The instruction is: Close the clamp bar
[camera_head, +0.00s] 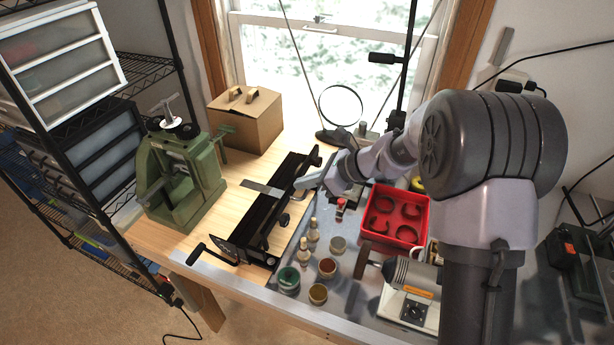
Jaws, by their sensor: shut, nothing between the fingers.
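A long black bending tool (262,218) lies on the wooden bench in the middle, running from front left to back right. A long dark bar that looks like its clamp bar (289,182) runs along its right side. I cannot tell whether the bar is raised or down. A flat grey metal strip (262,188) lies across the tool. A black crank handle (211,254) juts out at its front left. My gripper (303,183) is shut and empty beside the right side of the bar, near its far half. Whether it touches the bar is unclear.
A green press (180,175) stands left of the tool and a cardboard box (246,120) behind it. Right are small bottles (303,252), jars (289,280), a red tray (394,216) and a motor unit (410,290). A round magnifier (341,105) stands behind my gripper.

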